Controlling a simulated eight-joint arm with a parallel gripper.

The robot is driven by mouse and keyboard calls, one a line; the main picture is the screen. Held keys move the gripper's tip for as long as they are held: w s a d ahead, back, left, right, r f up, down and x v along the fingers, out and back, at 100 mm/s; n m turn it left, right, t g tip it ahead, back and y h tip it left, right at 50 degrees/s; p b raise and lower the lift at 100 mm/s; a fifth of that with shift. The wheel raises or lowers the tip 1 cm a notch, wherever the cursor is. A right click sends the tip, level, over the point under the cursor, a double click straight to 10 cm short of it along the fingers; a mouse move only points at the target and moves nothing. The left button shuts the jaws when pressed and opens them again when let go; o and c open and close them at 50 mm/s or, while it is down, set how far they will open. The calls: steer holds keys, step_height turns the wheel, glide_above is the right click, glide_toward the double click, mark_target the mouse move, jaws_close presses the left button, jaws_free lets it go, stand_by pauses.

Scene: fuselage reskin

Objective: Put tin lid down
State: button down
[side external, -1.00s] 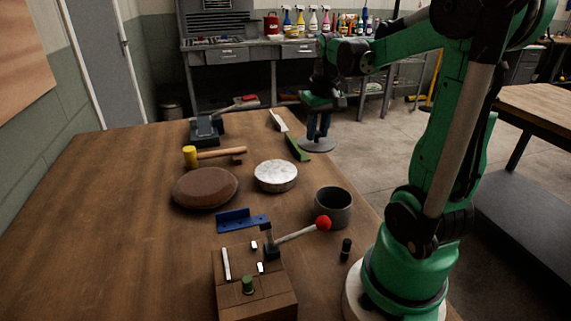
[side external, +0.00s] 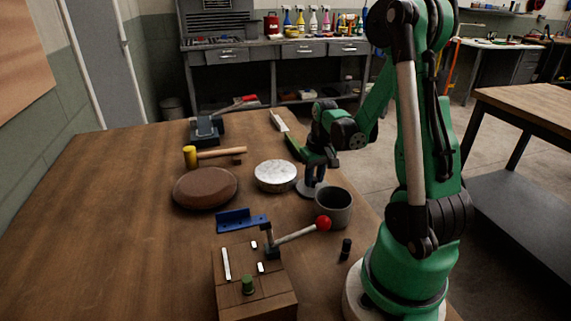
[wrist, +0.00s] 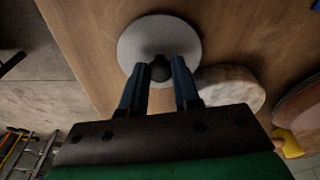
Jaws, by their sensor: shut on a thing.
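The tin lid (side external: 302,189) is a flat grey disc with a dark round knob. My gripper (side external: 316,179) points down and is shut on the lid's knob. In the wrist view the blue fingers of my gripper (wrist: 160,75) sit on both sides of the knob, and the lid (wrist: 135,40) shows whole over the wooden table. In the side view the lid is low, near the table's right edge, between a silver round block and a grey pot. I cannot tell whether it touches the table.
The silver round block (side external: 276,175) is close to the lid's left. The open grey pot (side external: 334,208) stands in front of it. A brown disc (side external: 205,187), a mallet (side external: 215,154), a blue bracket (side external: 241,220) and a wooden lever fixture (side external: 255,285) are on the table. The table's left is clear.

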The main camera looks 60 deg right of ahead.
steer(key=c, duration=0.6)
jaws_free()
steer(key=shift+f, duration=0.1)
steer(key=shift+c, duration=0.2)
step_height(320, 180, up, 12)
steer(key=s, duration=0.1)
steer(key=w+a+n+t, duration=0.2)
steer(key=a+n+t, duration=0.1)
steer(key=a, duration=0.8)
steer(key=w+a+n+t, duration=0.3)
steer(key=a, duration=0.7)
steer(key=shift+a+r+n+y, duration=0.25)
steer(key=shift+a+n+y, duration=0.15)
